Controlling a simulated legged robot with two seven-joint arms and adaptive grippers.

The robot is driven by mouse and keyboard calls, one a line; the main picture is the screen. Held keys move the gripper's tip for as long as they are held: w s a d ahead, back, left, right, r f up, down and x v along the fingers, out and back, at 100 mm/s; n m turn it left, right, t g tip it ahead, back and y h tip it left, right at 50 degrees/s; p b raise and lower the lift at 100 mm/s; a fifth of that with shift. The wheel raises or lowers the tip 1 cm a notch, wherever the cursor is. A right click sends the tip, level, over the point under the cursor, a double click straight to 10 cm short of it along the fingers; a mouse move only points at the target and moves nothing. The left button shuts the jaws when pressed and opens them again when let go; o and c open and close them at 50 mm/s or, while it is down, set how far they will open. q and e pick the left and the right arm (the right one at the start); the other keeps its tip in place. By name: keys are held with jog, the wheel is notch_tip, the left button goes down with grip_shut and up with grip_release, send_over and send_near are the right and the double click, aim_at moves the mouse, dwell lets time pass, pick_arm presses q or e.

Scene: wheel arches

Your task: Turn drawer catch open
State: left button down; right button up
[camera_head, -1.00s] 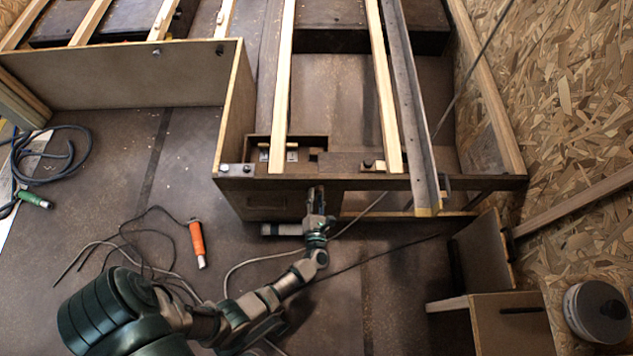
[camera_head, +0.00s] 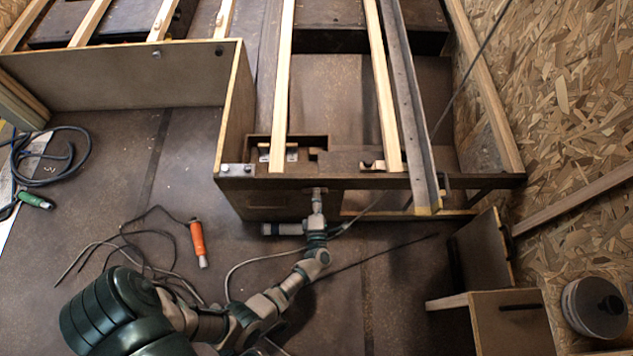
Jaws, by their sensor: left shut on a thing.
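A dark brown wooden frame (camera_head: 460,182) has a drawer front (camera_head: 265,206) below its top rail, left of the middle of the head view. My left gripper (camera_head: 318,192) is up against the right end of this front, just under the rail. It is shut on a small part there, which I take to be the drawer catch; the fingers and wrist hide most of it, so its turn angle cannot be told. My right gripper is not in view.
Pale slats (camera_head: 382,90) and a metal rail (camera_head: 410,105) run back over the frame. An orange-handled tool (camera_head: 197,240) and loose cables lie on the floor at left. A box (camera_head: 510,325) and round tin (camera_head: 597,307) stand at right.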

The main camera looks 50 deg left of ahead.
pick_arm(q)
jog(key=shift+w+d+f+m, duration=0.1)
jog(key=shift+d+f+m, duration=0.15)
jog(key=shift+m, duration=0.55)
jog(key=shift+d, duration=0.1)
jog(key=c, duration=1.2)
grip_release()
jog(key=shift+c, duration=0.2)
jog(key=shift+o, duration=1.4)
jog(key=v, duration=0.7)
